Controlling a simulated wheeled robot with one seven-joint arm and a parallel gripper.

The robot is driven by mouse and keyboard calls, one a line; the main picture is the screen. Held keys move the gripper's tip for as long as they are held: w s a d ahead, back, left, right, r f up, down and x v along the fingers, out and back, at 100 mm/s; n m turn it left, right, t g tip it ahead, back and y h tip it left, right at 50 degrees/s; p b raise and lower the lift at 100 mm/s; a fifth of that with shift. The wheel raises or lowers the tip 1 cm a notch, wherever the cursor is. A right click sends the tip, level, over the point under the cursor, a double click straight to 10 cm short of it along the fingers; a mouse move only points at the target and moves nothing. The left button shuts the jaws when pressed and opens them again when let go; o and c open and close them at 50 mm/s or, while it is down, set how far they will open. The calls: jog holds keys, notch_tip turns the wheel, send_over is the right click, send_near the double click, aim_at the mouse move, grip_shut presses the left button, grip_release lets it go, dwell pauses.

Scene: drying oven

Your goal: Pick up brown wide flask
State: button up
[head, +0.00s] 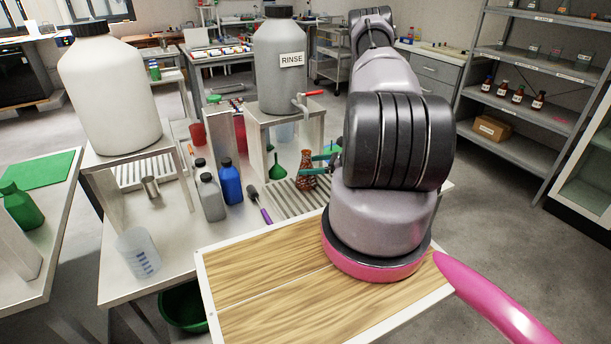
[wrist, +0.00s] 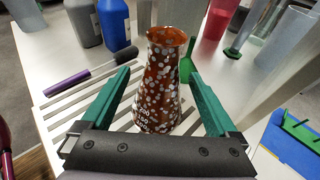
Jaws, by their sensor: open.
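The brown wide flask (wrist: 160,85) stands upright on a slatted rack in the wrist view, covered with pale spots, with markings low on its side.
The slatted rack (wrist: 62,110) lies on the bench. A purple-handled brush (head: 260,203) lies left of the flask. Blue bottle (head: 230,182) and grey bottle (head: 211,198) stand farther left. The RINSE tank (head: 280,75) sits on a stand behind.

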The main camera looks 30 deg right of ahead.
jog(key=x, duration=0.4)
jog(key=shift+w+a+f, duration=0.1)
jog(key=shift+w+a, duration=0.05)
jog(key=shift+w, duration=0.15)
grip_shut()
